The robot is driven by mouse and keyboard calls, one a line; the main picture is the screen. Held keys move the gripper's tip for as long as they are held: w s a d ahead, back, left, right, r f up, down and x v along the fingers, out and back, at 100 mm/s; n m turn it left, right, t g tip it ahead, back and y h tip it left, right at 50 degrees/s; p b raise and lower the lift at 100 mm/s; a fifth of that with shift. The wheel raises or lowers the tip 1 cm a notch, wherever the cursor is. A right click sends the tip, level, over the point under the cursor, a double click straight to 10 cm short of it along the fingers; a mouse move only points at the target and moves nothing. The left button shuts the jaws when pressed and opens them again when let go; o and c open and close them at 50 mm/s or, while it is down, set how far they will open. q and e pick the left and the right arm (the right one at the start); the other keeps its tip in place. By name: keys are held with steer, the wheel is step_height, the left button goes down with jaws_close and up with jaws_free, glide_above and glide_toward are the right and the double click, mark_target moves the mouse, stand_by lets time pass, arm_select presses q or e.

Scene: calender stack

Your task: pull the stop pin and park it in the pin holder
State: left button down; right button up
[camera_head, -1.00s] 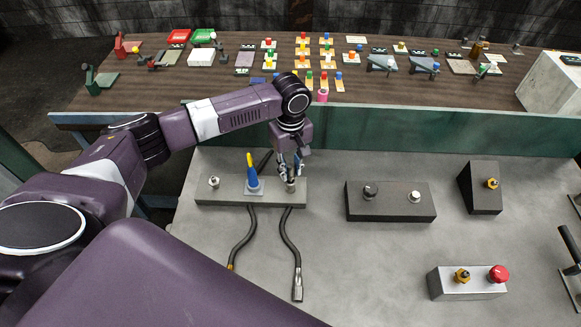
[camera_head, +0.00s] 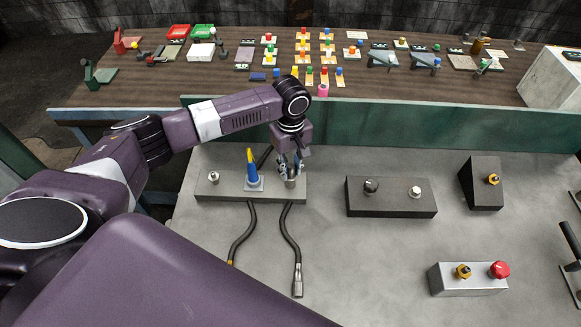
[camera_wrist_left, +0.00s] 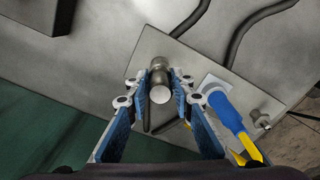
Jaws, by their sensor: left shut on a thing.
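My left gripper (camera_head: 289,168) is over the right part of a long grey block (camera_head: 228,187). In the left wrist view its two blue-padded fingers (camera_wrist_left: 160,97) are shut on a short upright metal cylinder (camera_wrist_left: 160,84), which also shows below the fingers in the head view (camera_head: 291,182). The cylinder appears to stand at the block. I cannot tell whether it is the stop pin, or which thing is the pin holder. A blue lever with a yellow tip (camera_head: 252,171) stands beside the gripper, apart from it. My right gripper is out of view.
A small metal knob (camera_head: 213,177) is at the block's left end. Two black hoses (camera_head: 290,235) run forward from the block. A dark box with two knobs (camera_head: 390,201) is to the right. A silver box with a red button (camera_head: 468,281) is front right. A green panel (camera_head: 420,128) runs behind.

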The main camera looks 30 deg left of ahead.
arm_select(q)
steer(key=shift+f, duration=0.1)
steer(key=c, duration=1.3)
jaws_free()
step_height(320, 180, up, 3)
steer(key=p, duration=0.3)
steer(key=shift+f, duration=0.1)
steer(key=shift+r+p, duration=0.55)
steer(key=shift+r, duration=1.55)
steer(key=shift+f, duration=0.1)
